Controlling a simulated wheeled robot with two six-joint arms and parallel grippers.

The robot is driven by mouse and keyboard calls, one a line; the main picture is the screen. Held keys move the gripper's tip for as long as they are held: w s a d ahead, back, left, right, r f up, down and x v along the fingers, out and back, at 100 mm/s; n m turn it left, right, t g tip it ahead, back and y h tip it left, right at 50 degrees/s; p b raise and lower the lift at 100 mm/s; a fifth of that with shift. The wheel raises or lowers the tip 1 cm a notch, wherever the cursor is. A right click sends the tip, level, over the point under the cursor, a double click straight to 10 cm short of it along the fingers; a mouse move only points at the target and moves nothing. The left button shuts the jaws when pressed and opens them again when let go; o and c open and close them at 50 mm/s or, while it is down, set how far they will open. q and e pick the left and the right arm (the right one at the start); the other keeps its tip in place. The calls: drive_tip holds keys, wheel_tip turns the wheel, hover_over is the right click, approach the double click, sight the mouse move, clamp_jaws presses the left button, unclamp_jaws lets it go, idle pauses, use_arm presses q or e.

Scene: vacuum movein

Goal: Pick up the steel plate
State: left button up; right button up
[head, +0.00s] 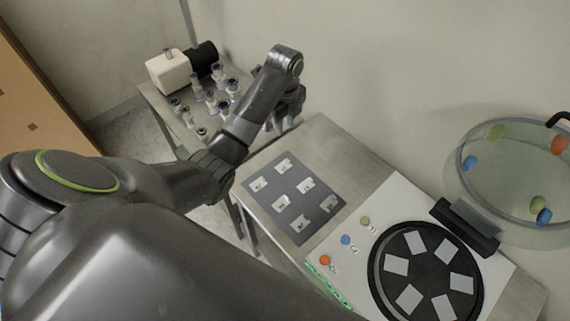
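Several small pale square plates lie on a dark mat (251,185) on the metal table, each with a small mark; one plate (283,166) is at its far edge. Several plain pale squares, one of them a plate (397,266), sit on the black round disc (421,240) of the white machine. I cannot tell which one is the steel plate. My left gripper (285,118) points down beyond the mat, near the vial table, apart from the plates. My own wrist partly hides it, and its fingers are too dark to read. My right gripper is not in view.
A side table (157,101) holds several small vials (217,70) and a cream and black device (169,72). The white machine (388,206) has coloured buttons and an open clear lid (510,180) at right. The metal table (322,136) is bare behind the mat.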

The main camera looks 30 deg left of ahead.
use_arm(q)
drive_tip(key=b, duration=0.6)
hover_over(287, 158)
drive_tip(key=shift+m, duration=0.4)
drive_tip(key=f, duration=1.1)
drive_tip(key=shift+s, duration=0.2)
drive_tip(key=shift+w+f+p, duration=0.15)
drive_tip(key=shift+f+p, duration=0.05)
drive_tip(key=shift+f, duration=1.15)
drive_tip(key=shift+w+f+p, duration=0.1)
drive_tip(key=shift+f+p, duration=0.05)
drive_tip(key=shift+f, duration=1.2)
clamp_jaws()
